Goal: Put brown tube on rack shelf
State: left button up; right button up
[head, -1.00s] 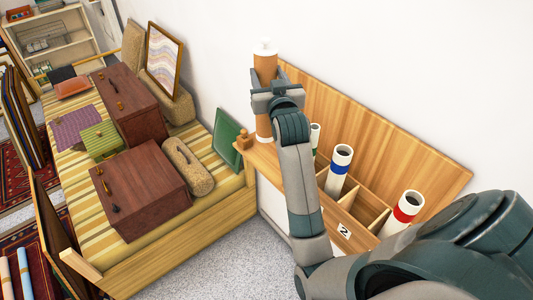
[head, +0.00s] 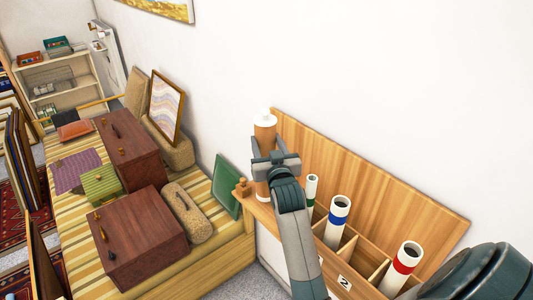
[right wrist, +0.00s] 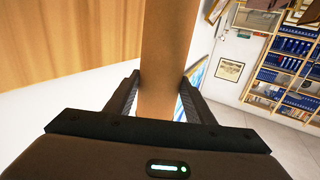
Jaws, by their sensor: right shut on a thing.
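The brown tube (head: 265,135) with a white cap stands upright at the left end of the wooden rack (head: 375,185). My right gripper (head: 275,165) is shut around the tube's middle. In the right wrist view the tube (right wrist: 165,60) runs between the two fingers of my right gripper (right wrist: 160,95). The tube's lower end is close to the rack's left end; I cannot tell whether it touches. My left gripper is not in view.
White tubes with green (head: 311,190), blue (head: 337,218) and red (head: 403,265) bands stand in the rack's compartments. A small wooden knob (head: 242,187) is at its left end. A striped bench (head: 85,225) with cases stands left. A shelf unit (head: 62,75) is at the back left.

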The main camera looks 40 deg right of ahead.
dwell(0.3)
jog(key=shift+f+p, duration=0.45)
jog(key=shift+f, duration=1.6)
jog(key=o, duration=1.7)
jog(key=shift+c, duration=0.2)
jog(key=b, duration=0.4)
send_near(267, 155)
jog(key=shift+s+a, duration=0.15)
jog(key=shift+s, duration=0.25)
